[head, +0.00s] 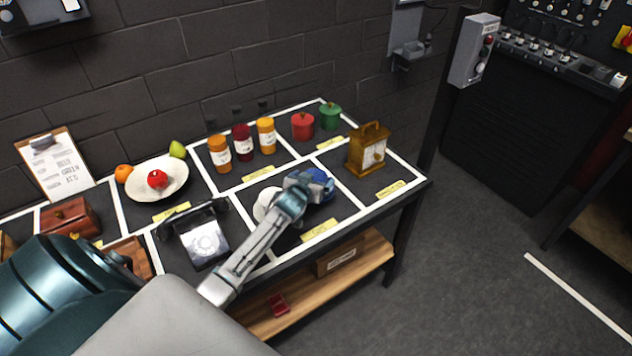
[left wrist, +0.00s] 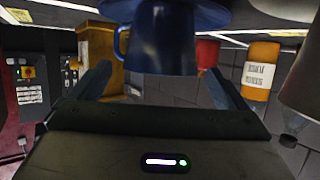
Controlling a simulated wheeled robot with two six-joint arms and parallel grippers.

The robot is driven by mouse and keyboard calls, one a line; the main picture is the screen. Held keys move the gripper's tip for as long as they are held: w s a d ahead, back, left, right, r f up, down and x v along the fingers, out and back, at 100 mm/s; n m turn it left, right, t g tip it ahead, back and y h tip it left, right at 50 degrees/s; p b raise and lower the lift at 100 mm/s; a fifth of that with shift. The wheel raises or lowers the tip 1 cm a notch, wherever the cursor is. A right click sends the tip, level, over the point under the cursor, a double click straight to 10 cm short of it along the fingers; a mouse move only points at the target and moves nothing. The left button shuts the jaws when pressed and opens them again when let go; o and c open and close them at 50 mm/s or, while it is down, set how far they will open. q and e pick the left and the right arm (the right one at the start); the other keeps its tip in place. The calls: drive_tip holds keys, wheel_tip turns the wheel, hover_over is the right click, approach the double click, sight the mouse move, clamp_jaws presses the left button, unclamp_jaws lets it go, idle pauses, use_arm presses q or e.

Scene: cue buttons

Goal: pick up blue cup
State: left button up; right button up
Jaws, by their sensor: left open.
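The blue cup (head: 320,186) is on the dark table top, partly hidden behind my left gripper (head: 303,188). In the left wrist view the blue cup (left wrist: 163,38) is large and lies ahead of the open fingers, near the gap between them, with its handle at its left side. A wide blue edge shows above it, cut off by the frame. My left gripper (left wrist: 158,75) is open, one finger on each side of the gap. I cannot tell whether a finger touches the cup. My right gripper is not in view.
A white cup (head: 266,204) stands just left of the gripper. A wooden clock (head: 367,150) stands close on the right. Red (head: 303,126) and green (head: 330,116) canisters and several jars (head: 243,142) stand behind. A black telephone (head: 203,240) lies to the left.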

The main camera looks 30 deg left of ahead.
use_arm(q)
drive_tip(key=shift+w+a+f, duration=0.2)
drive_tip(key=shift+w+f, duration=0.15)
drive_tip(key=shift+w, duration=0.25)
drive_tip(key=shift+c, duration=0.3)
drive_tip(key=c, duration=1)
drive_tip(key=shift+r, duration=0.15)
drive_tip(key=shift+c, duration=0.2)
